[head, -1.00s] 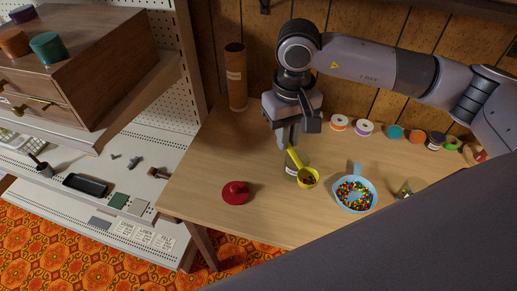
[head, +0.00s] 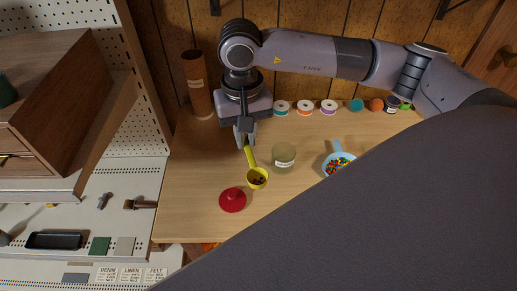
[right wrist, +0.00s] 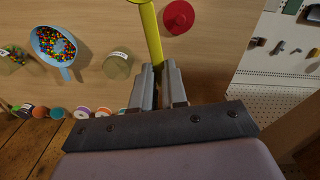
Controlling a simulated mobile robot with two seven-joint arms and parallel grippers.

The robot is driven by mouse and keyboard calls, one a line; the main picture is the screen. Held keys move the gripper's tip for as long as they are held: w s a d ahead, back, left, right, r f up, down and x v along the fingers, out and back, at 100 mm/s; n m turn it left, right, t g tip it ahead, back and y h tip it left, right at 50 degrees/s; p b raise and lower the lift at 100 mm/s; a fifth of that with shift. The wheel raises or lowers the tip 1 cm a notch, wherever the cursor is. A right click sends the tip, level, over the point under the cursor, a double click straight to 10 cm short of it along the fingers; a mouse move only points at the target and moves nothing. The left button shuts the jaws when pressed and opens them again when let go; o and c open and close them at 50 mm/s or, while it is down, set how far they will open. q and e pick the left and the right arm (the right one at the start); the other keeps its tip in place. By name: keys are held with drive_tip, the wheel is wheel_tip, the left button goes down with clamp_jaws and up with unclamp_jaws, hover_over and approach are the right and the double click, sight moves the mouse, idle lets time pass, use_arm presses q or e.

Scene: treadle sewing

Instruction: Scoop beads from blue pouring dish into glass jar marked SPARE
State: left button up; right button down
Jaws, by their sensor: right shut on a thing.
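My right gripper (head: 245,143) is shut on the handle of a yellow scoop (head: 250,157); the scoop also shows in the right wrist view (right wrist: 151,35). Its bowl holds something small and dark, too small to make out. The scoop hangs left of a glass jar (head: 284,152) with a white label, apart from it. The label is too small to read; the jar shows in the right wrist view (right wrist: 117,65). The blue pouring dish (head: 337,148) holds many coloured beads and is partly hidden by my grey body. My left gripper is not in view.
A red lid (head: 232,200) lies just in front of the scoop. Several thread spools (head: 305,107) line the back of the table (head: 195,165). A brown cylinder (head: 197,85) stands back left. Another glass jar with coloured contents (right wrist: 12,60) stands beyond the dish.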

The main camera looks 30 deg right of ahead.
drive_tip(key=m, duration=0.2)
drive_tip(key=f+m, duration=0.1)
drive_tip(key=m, duration=0.1)
drive_tip(key=shift+w, duration=0.1)
drive_tip(key=shift+d+f+m+b, duration=0.15)
drive_tip(key=shift+m+b, duration=0.25)
drive_tip(key=shift+m, duration=0.7)
drive_tip(key=d+f+n+b, duration=0.2)
drive_tip(key=f+n, duration=0.1)
drive_tip(key=n, duration=1.2)
drive_tip(key=d+f+n+b, duration=0.1)
drive_tip(key=f+n+b, duration=0.2)
drive_tip(key=n, duration=1.2)
drive_tip(key=shift+d+f, duration=0.35)
drive_tip(key=shift+f, duration=0.05)
